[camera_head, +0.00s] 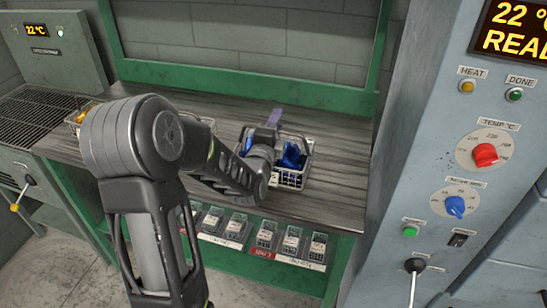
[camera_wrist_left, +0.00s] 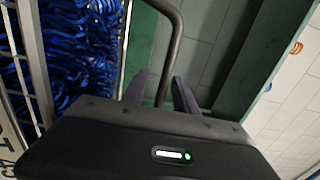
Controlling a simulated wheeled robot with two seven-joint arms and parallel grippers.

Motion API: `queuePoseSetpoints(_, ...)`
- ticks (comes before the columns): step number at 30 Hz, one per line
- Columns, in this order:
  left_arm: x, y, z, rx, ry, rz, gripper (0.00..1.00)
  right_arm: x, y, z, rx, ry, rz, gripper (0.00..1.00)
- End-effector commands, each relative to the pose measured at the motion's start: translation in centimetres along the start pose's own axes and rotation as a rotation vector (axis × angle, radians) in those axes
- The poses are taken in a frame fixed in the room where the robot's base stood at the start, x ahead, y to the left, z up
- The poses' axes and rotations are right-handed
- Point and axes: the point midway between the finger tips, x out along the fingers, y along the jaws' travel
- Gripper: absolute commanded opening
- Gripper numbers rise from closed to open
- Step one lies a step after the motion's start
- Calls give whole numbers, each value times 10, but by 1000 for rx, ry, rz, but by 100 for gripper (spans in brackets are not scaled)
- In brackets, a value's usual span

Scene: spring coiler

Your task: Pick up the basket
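A wire basket (camera_head: 291,181) filled with blue coiled springs (camera_head: 292,157) stands on the wooden bench, partly hidden by my left arm. In the left wrist view its springs (camera_wrist_left: 80,45) and white wire side (camera_wrist_left: 38,60) fill the left. Its thin dark handle (camera_wrist_left: 178,40) arches up. My left gripper (camera_head: 272,119) is over the basket. In the left wrist view its two fingers (camera_wrist_left: 160,92) stand apart with the handle bar between them, and a gap shows beside the bar. My right gripper is not in view.
Another basket (camera_head: 78,118) with yellow contents stands at left, partly behind my arm. A green frame (camera_head: 240,85) closes the bench's back. Several labelled bins (camera_head: 237,227) sit below the front edge. A grey control cabinet (camera_head: 420,170) stands at right. Bench at right of the basket (camera_head: 345,165) is clear.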

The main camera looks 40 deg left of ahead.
Motion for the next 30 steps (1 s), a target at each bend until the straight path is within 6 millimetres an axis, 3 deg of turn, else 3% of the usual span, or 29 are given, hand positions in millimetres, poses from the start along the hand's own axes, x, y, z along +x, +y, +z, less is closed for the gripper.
queuePoseSetpoints(5,0,0,0,0,0,0,35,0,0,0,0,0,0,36)
queuePoseSetpoints(18,0,0,0,0,0,0,0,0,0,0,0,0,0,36)
queuePoseSetpoints(30,0,0,0,0,0,1,0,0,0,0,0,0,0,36)
